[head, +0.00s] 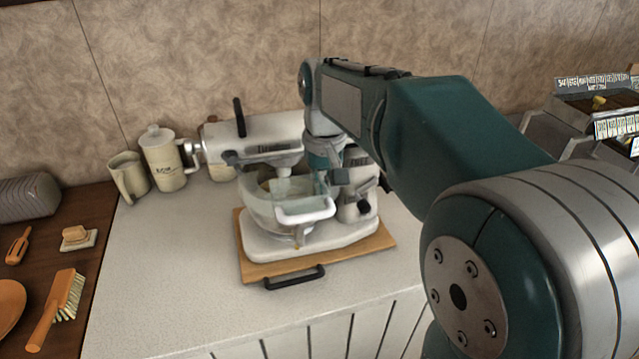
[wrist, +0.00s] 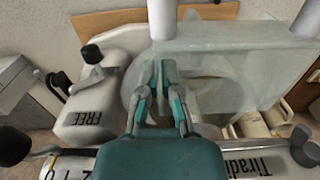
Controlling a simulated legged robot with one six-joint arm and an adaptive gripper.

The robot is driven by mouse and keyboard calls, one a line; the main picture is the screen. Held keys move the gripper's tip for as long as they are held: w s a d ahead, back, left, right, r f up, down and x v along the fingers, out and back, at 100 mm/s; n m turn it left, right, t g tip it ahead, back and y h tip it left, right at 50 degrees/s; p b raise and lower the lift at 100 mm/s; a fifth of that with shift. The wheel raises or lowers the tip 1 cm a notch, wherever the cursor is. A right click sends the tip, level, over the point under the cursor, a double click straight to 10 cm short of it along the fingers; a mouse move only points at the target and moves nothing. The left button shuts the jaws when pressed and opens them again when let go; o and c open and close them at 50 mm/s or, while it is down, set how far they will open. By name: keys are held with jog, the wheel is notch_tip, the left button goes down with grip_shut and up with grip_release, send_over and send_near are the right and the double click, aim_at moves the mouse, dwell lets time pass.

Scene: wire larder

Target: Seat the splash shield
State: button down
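The splash shield (head: 292,187) is a clear, pale-green piece with a white-edged chute at its front. In the head view it is at the top of the mixer's glass bowl (head: 262,208), below the mixer head (head: 270,130). I cannot tell whether it touches the bowl rim. In the wrist view the shield (wrist: 235,75) spreads wide and close. My gripper (head: 328,182) is at the shield's right side. In the wrist view its teal fingers (wrist: 163,72) are close together and appear shut on the shield's edge; the exact contact is hard to see.
The mixer stands on a wooden board (head: 262,270) with a black handle (head: 294,277). A lidded jar (head: 163,160) and a jug (head: 128,178) stand behind left. A brush (head: 60,300) and soap (head: 76,237) lie on the brown counter. The white worktop (head: 165,270) is clear at front left.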

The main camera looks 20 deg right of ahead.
aim_at(328, 202)
jog(key=shift+s, duration=1.85)
jog(key=shift+w, duration=0.1)
jog(key=shift+w, duration=1.8)
jog(key=shift+w, duration=0.15)
jog(key=shift+w, duration=0.9)
jog(key=shift+w, duration=0.15)
jog(key=c, duration=1.2)
grip_release()
